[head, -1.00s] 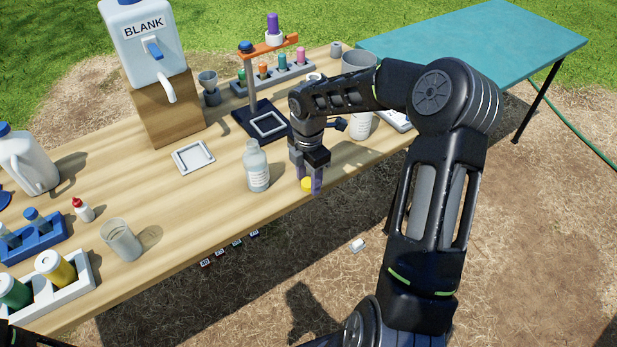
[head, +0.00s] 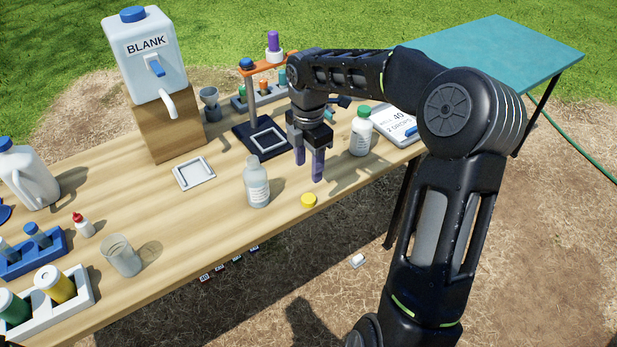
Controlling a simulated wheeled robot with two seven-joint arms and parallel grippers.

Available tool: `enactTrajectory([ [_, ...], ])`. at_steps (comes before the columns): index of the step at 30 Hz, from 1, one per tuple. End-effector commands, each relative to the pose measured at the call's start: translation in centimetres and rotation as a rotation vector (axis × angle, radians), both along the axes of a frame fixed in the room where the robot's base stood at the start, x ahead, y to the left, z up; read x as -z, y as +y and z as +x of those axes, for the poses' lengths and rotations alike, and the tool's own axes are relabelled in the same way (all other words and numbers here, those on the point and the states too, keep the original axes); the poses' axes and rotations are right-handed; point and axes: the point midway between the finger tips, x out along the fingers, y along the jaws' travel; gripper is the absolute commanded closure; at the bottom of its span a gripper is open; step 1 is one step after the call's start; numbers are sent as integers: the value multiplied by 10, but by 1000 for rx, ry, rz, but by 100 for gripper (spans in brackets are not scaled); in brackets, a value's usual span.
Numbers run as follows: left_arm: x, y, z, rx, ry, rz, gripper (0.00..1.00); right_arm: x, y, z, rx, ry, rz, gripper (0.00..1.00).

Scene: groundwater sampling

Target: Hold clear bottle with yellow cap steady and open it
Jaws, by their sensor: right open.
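The clear bottle (head: 257,183) stands upright and uncapped near the front edge of the wooden table, with a white label on its side. The yellow cap (head: 308,200) lies on the table to the right of the bottle, near the front edge. My right gripper (head: 308,170) is open and empty, pointing down above the table, behind the cap and to the right of the bottle. It touches neither of them. My left gripper is not in view.
A white-framed square tray (head: 194,161) lies left of the bottle, and a clear beaker (head: 121,262) stands at the front left. A white bottle with a green cap (head: 360,138) stands to the right. A BLANK jug (head: 145,75) sits on a wooden block behind.

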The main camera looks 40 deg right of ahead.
Motion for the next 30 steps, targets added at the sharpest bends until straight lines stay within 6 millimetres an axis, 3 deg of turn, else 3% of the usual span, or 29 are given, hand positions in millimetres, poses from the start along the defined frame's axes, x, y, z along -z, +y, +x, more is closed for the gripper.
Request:
enactTrajectory([
  [6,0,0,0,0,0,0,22,-13,0,0,-2,0,1,50],
  [30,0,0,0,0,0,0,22,-12,0,0,-1,0,1,50],
])
